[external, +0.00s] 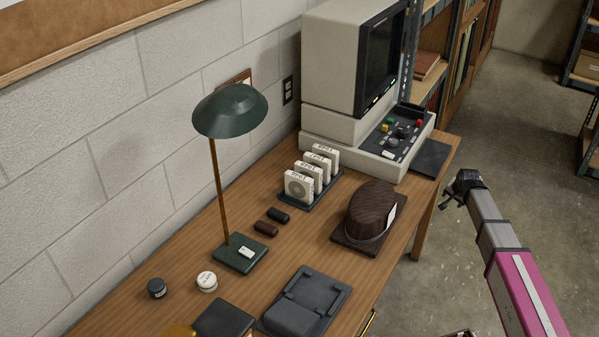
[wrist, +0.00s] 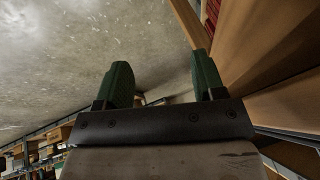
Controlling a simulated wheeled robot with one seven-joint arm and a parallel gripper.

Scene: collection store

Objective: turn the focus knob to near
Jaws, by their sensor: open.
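The focus knob is one of the small controls on the dark control panel (external: 398,134) of the beige microfilm-reader-like machine (external: 345,60) at the far end of the desk. The panel has green, yellow, red and black knobs and a white piece at its near edge; I cannot tell which is the focus knob or how it is turned. My gripper (external: 450,196) is off the desk's right edge, to the right of and lower in the picture than the panel. In the wrist view my gripper (wrist: 165,85) is open, its two green fingers apart with nothing between them.
On the desk (external: 190,245) stand a green lamp (external: 232,110), a rack of white boxes (external: 312,172), a brown hat-like object (external: 370,207) and a dark tray (external: 305,300). Shelves (external: 440,50) stand behind the machine. The floor right of the desk is clear around my arm.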

